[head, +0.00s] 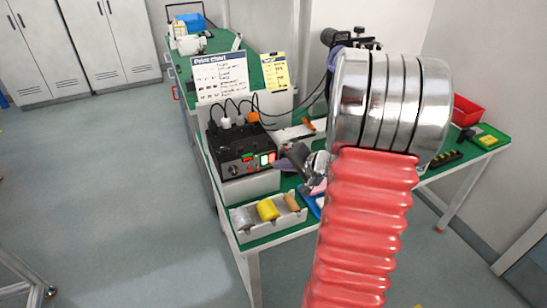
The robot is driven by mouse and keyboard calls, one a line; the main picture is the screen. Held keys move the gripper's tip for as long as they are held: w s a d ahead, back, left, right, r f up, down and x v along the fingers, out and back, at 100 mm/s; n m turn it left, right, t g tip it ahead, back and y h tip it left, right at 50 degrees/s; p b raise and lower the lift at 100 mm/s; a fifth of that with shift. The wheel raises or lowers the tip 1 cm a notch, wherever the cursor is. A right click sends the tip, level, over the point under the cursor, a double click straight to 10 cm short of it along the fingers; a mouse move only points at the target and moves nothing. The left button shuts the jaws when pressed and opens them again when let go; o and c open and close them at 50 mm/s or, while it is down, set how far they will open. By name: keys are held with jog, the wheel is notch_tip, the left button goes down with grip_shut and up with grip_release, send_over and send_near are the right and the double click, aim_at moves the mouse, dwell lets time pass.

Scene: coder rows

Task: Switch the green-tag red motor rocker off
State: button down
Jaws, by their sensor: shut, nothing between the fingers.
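A black control box (241,150) stands on a pale block on the green-topped bench. At the right of its front panel are small lit red and green parts (267,159), very small in this view. I cannot tell which is the red motor rocker with the green tag, nor which way it is set. My gripper (279,164) is shut and empty, just right of these lit parts. I cannot tell whether it touches the panel. My silver and red arm covers much of the right side of the view.
A white tray (240,219) with a yellow roll (267,210) sits at the bench's front edge, below the box. Cables and plugs rise behind the box, before a white sign (221,76). A red bin (466,110) stands far right. The floor at left is clear.

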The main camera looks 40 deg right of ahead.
jog(key=shift+w, duration=0.1)
dwell(0.3)
jog(key=shift+w+d+r, duration=0.1)
jog(key=shift+w, duration=0.25)
jog(key=shift+w+d, duration=0.1)
jog(key=shift+w, duration=0.2)
dwell(0.7)
jog(key=shift+s, duration=0.1)
jog(key=shift+s+a, duration=0.25)
jog(key=shift+s, duration=0.35)
jog(key=shift+s, duration=0.1)
jog(key=s, duration=0.1)
jog(key=s+a, duration=0.1)
jog(key=s, duration=0.1)
jog(key=s+f, duration=0.1)
jog(key=shift+s+a, duration=0.15)
jog(key=shift+s, duration=0.15)
dwell(0.5)
dwell(0.5)
